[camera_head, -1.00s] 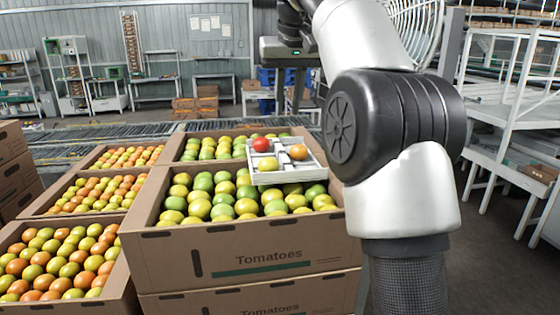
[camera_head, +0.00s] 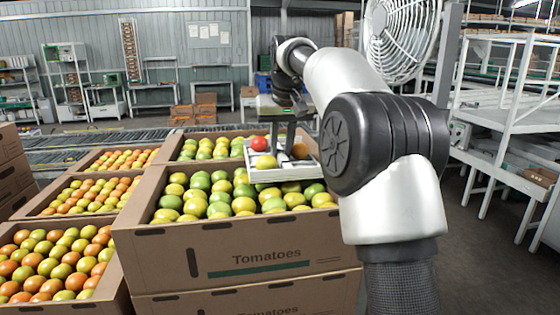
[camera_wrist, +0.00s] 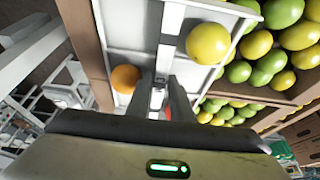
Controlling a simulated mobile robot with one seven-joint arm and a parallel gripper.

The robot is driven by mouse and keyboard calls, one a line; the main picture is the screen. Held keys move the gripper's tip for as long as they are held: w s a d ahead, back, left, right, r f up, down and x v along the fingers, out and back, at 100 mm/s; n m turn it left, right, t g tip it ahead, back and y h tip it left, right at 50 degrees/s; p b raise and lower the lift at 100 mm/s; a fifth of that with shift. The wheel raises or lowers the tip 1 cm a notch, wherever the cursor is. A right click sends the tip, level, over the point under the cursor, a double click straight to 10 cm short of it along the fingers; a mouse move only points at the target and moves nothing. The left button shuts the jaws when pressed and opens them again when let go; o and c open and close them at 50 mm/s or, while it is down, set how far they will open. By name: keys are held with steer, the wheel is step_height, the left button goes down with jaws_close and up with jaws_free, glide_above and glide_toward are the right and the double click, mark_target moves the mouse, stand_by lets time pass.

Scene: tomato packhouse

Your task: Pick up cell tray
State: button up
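The cell tray (camera_head: 288,174) is white with raised dividers and lies on the tomatoes in the front carton, near its back edge. It holds a red tomato (camera_head: 259,144), a yellow one (camera_head: 266,162) and an orange one (camera_head: 300,151). In the wrist view the tray (camera_wrist: 130,30) fills the upper middle. My gripper (camera_head: 284,150) is over the tray's middle, fingers pointing down. In the wrist view the two fingers (camera_wrist: 162,80) stand apart, one on each side of a central divider. Contact with the divider cannot be told. The red tomato is mostly hidden by a finger there.
The front carton (camera_head: 225,262) is full of green and yellow tomatoes and stands on another carton. More open tomato cartons (camera_head: 50,205) are to the left and behind. A white rack (camera_head: 510,120) stands at the right, and a fan (camera_head: 402,35) behind my arm.

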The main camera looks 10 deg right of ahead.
steer(key=shift+c, duration=0.4)
jaws_close()
